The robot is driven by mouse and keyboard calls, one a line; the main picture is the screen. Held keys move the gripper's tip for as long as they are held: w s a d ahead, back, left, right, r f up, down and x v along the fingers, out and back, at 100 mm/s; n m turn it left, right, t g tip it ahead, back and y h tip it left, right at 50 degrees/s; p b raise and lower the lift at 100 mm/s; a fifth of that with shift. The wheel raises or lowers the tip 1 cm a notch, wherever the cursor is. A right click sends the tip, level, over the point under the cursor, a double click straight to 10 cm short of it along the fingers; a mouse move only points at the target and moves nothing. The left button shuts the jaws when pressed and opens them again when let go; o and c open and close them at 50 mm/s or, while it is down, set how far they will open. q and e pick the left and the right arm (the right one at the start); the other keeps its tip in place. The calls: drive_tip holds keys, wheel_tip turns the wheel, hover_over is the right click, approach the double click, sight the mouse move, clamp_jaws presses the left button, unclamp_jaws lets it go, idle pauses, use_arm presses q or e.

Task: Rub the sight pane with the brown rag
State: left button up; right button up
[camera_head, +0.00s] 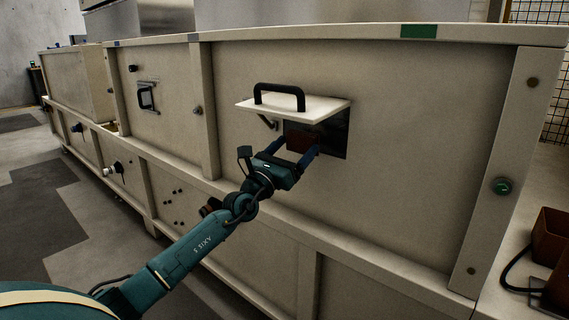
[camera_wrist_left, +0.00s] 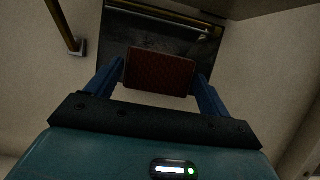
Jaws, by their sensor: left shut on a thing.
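The brown rag (camera_wrist_left: 159,72) shows in the left wrist view as a dark red-brown block between my left gripper's blue fingers. It also shows dimly in the head view (camera_head: 303,138). My left gripper (camera_head: 302,146) is shut on the rag, just in front of the dark sight pane (camera_head: 336,135). The pane also shows in the left wrist view (camera_wrist_left: 150,35), behind and above the rag. I cannot tell whether the rag touches it. A pale flap (camera_head: 318,107) with a black handle stands out over the pane. My right gripper is not in view.
The long cream hopper row (camera_head: 420,120) fills most of the head view. A strut (camera_wrist_left: 65,27) stands at the left of the pane. A brown box (camera_head: 551,236) with a black cable sits at the right edge. Open floor (camera_head: 30,230) lies at the left.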

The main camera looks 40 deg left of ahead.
sight(299, 135)
use_arm(q)
drive_tip(key=w+b, duration=0.2)
drive_tip(key=shift+w+d+f, duration=0.1)
drive_tip(key=shift+w+f, duration=0.1)
drive_tip(key=shift+w, duration=0.1)
wheel_tip(299, 135, up, 2)
drive_tip(key=shift+w+r+p, duration=0.1)
drive_tip(key=shift+p, duration=0.95)
wheel_tip(299, 135, up, 3)
drive_tip(key=p, duration=0.2)
drive_tip(key=shift+p, duration=0.4)
drive_tip(key=shift+r+p, duration=0.6)
drive_tip(key=shift+r, duration=0.1)
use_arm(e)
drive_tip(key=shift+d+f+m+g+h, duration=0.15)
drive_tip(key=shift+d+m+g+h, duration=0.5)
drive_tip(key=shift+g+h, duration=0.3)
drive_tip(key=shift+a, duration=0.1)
use_arm(q)
wheel_tip(299, 135, down, 3)
drive_tip(key=b, duration=0.3)
drive_tip(key=shift+f, duration=0.1)
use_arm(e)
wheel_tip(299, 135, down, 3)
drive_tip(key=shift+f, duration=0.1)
